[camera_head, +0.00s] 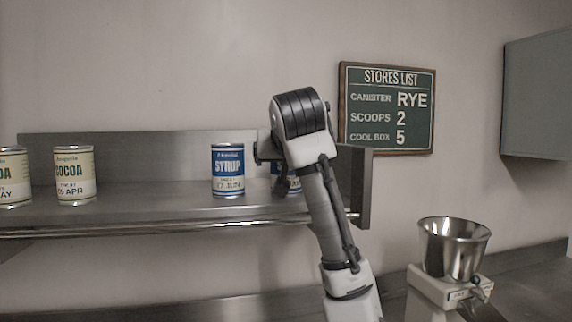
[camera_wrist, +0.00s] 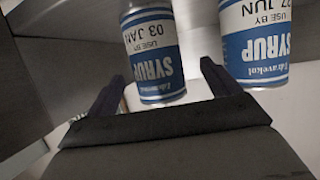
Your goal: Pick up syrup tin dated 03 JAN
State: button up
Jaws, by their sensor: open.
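The syrup tin dated 03 JAN (camera_wrist: 155,55) is blue and white and shows upside down in the wrist view. It stands between the two fingers of my gripper (camera_wrist: 162,78), which is open. The fingers lie on either side of the tin, and I cannot tell whether either touches it. In the head view this tin (camera_head: 293,186) is mostly hidden behind my arm on the shelf. A second syrup tin (camera_head: 228,170), dated 27 JUN, stands upright to its left. It also shows at the right of the wrist view (camera_wrist: 256,45), just beyond the right finger.
Two cocoa tins (camera_head: 75,176) stand at the left of the steel shelf (camera_head: 150,207). The shelf has a front rail and a right end panel (camera_head: 362,190) close to my arm. A stores list board (camera_head: 387,107) hangs behind. A hopper machine (camera_head: 453,248) stands lower right.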

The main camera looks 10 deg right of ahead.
jog(key=x, duration=0.1)
jog(key=p+x, duration=0.2)
jog(key=shift+w+d, duration=0.3)
jog(key=shift+w, duration=0.1)
jog(key=shift+w+f, duration=0.25)
jog(key=shift+w, duration=0.2)
jog(key=shift+r, duration=0.1)
jog(key=c, duration=1.5)
notch_tip(320, 180, up, 20)
jog(key=shift+s+f, duration=0.1)
